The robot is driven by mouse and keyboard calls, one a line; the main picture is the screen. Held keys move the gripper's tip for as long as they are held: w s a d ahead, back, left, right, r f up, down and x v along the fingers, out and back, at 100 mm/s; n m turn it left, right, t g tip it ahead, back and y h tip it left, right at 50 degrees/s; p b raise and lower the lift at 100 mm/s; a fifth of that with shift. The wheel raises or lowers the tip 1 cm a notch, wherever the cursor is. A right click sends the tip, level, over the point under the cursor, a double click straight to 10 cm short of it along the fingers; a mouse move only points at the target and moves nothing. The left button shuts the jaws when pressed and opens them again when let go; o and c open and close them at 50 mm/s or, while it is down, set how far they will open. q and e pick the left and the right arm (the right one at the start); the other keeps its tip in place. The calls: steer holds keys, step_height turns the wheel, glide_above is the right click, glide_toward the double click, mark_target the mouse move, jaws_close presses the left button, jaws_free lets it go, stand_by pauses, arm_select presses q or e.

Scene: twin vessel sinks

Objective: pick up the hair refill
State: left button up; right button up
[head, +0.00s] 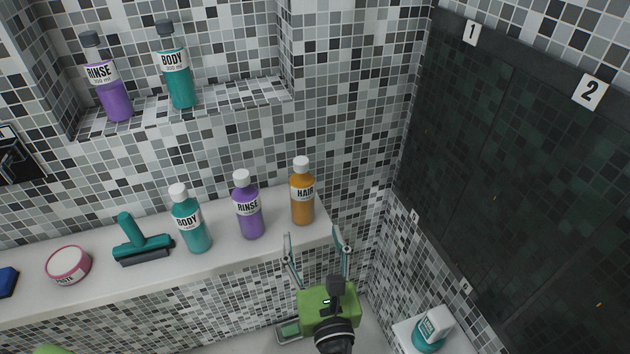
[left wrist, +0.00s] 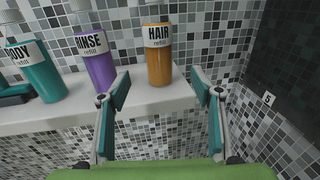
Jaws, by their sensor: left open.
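The hair refill (head: 302,196) is an orange bottle with a white cap and a white HAIR label. It stands upright near the right end of the white ledge. In the left wrist view the hair refill (left wrist: 159,60) stands ahead, between the lines of my fingers, with its cap cut off by the top edge. My left gripper (head: 315,245) is open and empty, just in front of the ledge and below the bottle, apart from it. Its two teal-padded fingers (left wrist: 162,92) show in the left wrist view. My right gripper is not seen.
On the ledge (head: 300,238), the purple RINSE bottle (head: 248,208) stands close left of the hair refill. Further left are a teal BODY bottle (head: 190,222), a teal squeegee (head: 140,242) and a pink-rimmed jar (head: 68,264). Tiled walls rise behind and to the right.

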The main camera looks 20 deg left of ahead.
mark_target(304, 204)
arm_select(q)
steer(key=x, duration=0.1)
steer(key=p+x, duration=0.1)
steer(key=x, duration=0.3)
steer(key=shift+w+a+r+p, duration=0.1)
steer(key=shift+r+p, duration=0.25)
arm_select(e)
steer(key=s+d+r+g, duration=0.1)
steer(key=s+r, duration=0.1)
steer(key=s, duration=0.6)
arm_select(q)
steer(key=p+x, duration=0.1)
steer(key=x, duration=0.2)
steer(key=shift+a+r, duration=0.15)
steer(key=shift+a, duration=0.05)
steer(key=p+x, duration=0.1)
steer(key=x, duration=0.2)
steer(key=shift+w, duration=0.3)
steer(key=shift+w+a, duration=0.15)
steer(key=c, duration=1.5)
steer(key=shift+o, duration=0.2)
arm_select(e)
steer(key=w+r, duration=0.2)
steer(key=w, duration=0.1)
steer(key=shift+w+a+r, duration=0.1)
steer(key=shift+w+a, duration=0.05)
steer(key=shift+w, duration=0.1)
